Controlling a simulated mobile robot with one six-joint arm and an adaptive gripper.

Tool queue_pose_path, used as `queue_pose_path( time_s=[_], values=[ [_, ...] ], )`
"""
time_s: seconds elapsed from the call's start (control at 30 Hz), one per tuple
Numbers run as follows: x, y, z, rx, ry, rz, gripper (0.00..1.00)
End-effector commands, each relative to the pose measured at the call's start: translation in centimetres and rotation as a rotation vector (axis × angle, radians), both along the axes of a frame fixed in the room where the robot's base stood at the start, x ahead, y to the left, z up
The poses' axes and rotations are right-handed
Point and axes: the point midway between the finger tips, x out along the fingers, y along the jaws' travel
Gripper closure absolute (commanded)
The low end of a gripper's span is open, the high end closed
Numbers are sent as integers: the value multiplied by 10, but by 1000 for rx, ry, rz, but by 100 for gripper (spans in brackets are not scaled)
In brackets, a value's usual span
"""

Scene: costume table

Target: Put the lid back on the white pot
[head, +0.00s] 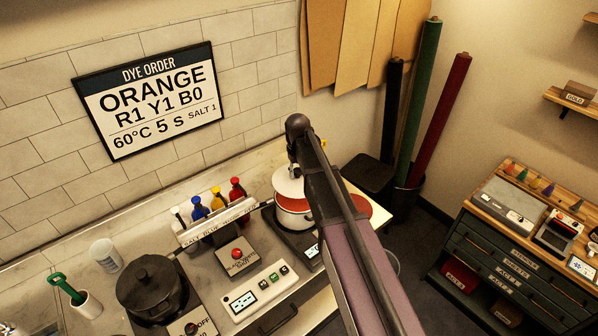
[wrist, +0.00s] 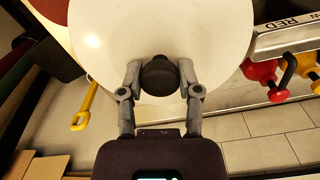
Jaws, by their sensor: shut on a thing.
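The white pot (head: 294,222) stands on the bench in the head view, with orange-red liquid showing at its mouth. The round white lid (head: 287,185) is above the pot's far side, and an orange-red band shows between lid and near rim. In the wrist view the lid (wrist: 115,40) fills the upper middle and hides the pot. My gripper (wrist: 159,68) is shut on the lid's dark knob (wrist: 158,78), one finger on each side. In the head view my arm hides part of the pot's right side.
A rack with red (head: 237,188), yellow, blue and white bottles stands left of the pot. A black lidded pot (head: 152,287) is farther left. A red round surface (head: 357,207) shows right of my arm. Control boxes (head: 254,291) lie in front.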

Motion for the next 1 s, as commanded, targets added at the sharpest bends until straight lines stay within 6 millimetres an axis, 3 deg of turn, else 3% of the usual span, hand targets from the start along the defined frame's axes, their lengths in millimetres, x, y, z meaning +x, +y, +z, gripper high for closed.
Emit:
queue_pose_path(
  time_s=[0.37,1.0],
  values=[
    [0,-2,-11,0,0,-2,100],
    [1,-3,-54,0,-1,-4,100]
  ],
)
